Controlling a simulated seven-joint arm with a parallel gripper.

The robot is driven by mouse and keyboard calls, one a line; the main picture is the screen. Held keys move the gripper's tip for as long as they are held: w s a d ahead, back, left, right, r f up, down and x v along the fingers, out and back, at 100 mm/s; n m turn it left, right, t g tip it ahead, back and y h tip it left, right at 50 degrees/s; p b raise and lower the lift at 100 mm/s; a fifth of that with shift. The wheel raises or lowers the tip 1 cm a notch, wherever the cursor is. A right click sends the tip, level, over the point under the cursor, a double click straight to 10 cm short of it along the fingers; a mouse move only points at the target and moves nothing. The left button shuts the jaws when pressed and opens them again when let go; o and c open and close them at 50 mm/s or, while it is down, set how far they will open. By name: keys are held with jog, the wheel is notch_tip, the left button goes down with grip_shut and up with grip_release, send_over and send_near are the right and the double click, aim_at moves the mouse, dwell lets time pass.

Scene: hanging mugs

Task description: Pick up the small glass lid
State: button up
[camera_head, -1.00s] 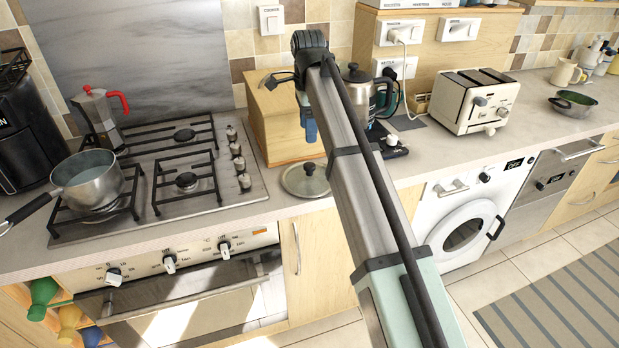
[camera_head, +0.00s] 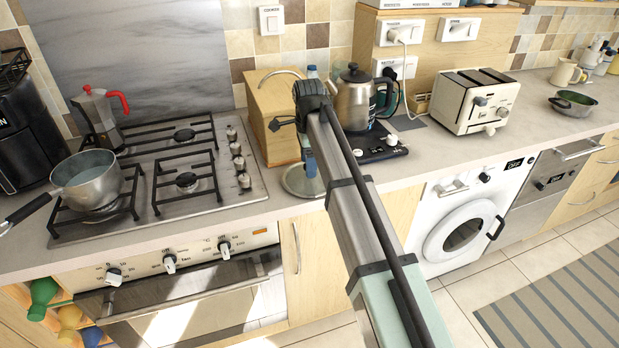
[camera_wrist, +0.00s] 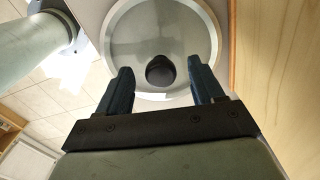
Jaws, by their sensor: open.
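The small glass lid (camera_head: 297,183) lies on the counter between the hob and the kettle, in front of the wooden bread box. In the head view my arm and gripper (camera_head: 309,165) cover its right part and its knob. In the wrist view the lid (camera_wrist: 135,42) shows as a round glass disc with a pale rim and a dark knob (camera_wrist: 160,71) at its middle. My gripper (camera_wrist: 160,82) is open, its two blue fingers either side of the knob in that view. Nothing is held. I cannot tell the height left between fingertips and lid.
The bread box (camera_head: 268,110) stands right behind the lid; its wooden side (camera_wrist: 280,70) is close on the right in the wrist view. The hob (camera_head: 180,172) is to the left. The kettle (camera_head: 353,98) and its dark base (camera_head: 375,143) are to the right. The counter's front edge is near.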

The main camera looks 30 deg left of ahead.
jog(key=shift+c, duration=0.5)
grip_shut()
